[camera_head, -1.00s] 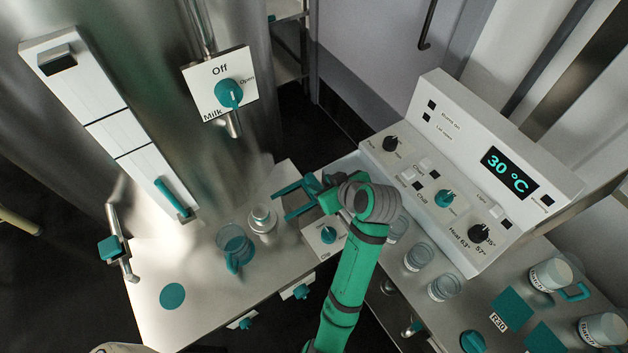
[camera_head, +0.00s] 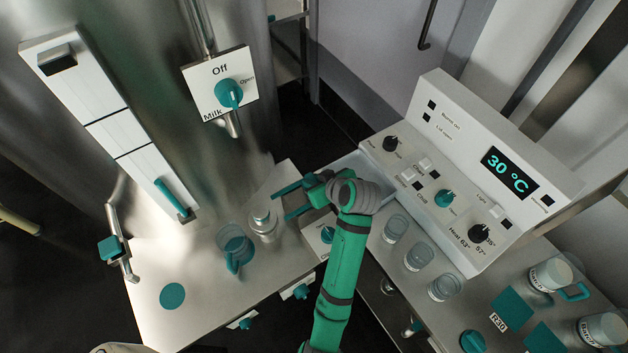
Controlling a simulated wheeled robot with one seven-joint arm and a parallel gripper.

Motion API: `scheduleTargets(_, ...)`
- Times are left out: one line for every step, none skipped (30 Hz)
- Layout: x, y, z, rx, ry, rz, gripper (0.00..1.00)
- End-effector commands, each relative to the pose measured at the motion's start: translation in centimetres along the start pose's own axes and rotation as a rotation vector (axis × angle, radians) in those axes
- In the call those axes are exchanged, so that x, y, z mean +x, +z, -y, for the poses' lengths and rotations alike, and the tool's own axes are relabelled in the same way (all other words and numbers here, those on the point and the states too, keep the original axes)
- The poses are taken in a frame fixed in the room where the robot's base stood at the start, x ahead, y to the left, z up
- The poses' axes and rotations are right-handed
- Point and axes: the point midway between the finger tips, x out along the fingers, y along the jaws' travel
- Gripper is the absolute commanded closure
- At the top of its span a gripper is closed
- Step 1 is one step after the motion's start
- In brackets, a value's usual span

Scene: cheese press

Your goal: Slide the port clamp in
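My gripper (camera_head: 282,205) is above the worktop at the centre, pointing left. Its two teal fingers are spread wide with nothing between them. A steel lidded piece (camera_head: 262,225) stands just left of and below the fingertips, apart from them as far as I can tell. No part is labelled as the port clamp. Candidates are the teal block on a bent steel pipe (camera_head: 110,248) at the far left and the teal handle (camera_head: 172,195) low on the white panel. Both are well away from my gripper.
A clear jug with a teal handle (camera_head: 233,247) stands left of the steel piece. A teal disc (camera_head: 172,296) lies on the worktop (camera_head: 150,325). A control panel (camera_head: 455,165) reading 30 °C and several glass jars (camera_head: 418,257) are at right. The front left worktop is mostly clear.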

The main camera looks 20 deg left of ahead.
Motion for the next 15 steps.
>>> scheduleTargets(0.0,0.0,0.0,0.0,0.0,0.0,1.0)
scheduleTargets(0.0,0.0,0.0,0.0,0.0,0.0,1.0)
scheduleTargets(0.0,0.0,0.1,0.0,0.0,0.0,1.0)
scheduleTargets(0.0,0.0,0.3,-0.001,0.0,0.0,1.0)
scheduleTargets(0.0,0.0,0.6,-0.001,-0.001,0.0,1.0)
scheduleTargets(0.0,0.0,1.3,-0.001,-0.003,0.001,1.0)
scheduleTargets(0.1,0.1,1.9,-0.001,-0.004,0.002,1.0)
scheduleTargets(0.1,0.1,2.6,-0.003,-0.004,0.002,1.0)
scheduleTargets(0.1,0.1,3.5,-0.003,-0.004,0.002,1.0)
scheduleTargets(0.1,0.1,4.2,-0.002,-0.004,0.002,1.0)
scheduleTargets(0.1,0.0,4.9,-0.003,-0.004,0.001,1.0)
scheduleTargets(0.1,0.1,5.8,-0.003,-0.004,0.002,1.0)
scheduleTargets(0.1,0.1,6.3,-0.002,-0.004,0.001,1.0)
scheduleTargets(0.1,0.0,6.8,-0.002,-0.003,0.001,1.0)
scheduleTargets(0.0,0.0,7.2,-0.002,-0.003,0.001,1.0)
